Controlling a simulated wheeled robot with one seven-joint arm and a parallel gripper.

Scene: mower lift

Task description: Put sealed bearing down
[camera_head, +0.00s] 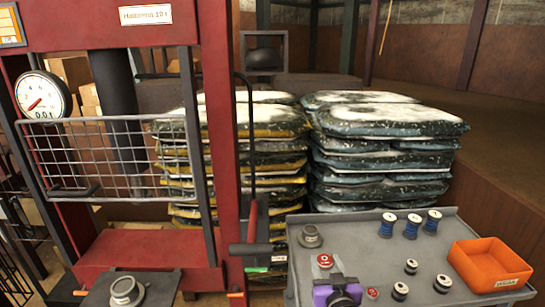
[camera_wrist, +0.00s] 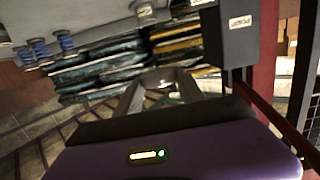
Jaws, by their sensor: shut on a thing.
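My gripper (camera_head: 332,272), with a purple body, is at the near left part of the grey cart top (camera_head: 459,234) in the head view. A round red-faced piece with a white mark, seemingly the sealed bearing (camera_head: 325,260), shows right at its fingertips. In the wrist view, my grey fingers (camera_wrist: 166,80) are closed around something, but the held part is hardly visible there. I cannot tell from the pictures how far it is above the cart. A second, smaller red piece (camera_head: 372,293) lies on the cart right of my gripper.
An orange bin (camera_head: 490,265) stands at the cart's right. Blue spools (camera_head: 387,224), small black-and-white parts (camera_head: 411,266) and a grey round part (camera_head: 310,237) occupy the cart. The red press frame (camera_head: 216,120) stands left, with a grey ring part (camera_head: 127,291) on its bed. Stacked bags (camera_head: 385,150) are behind.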

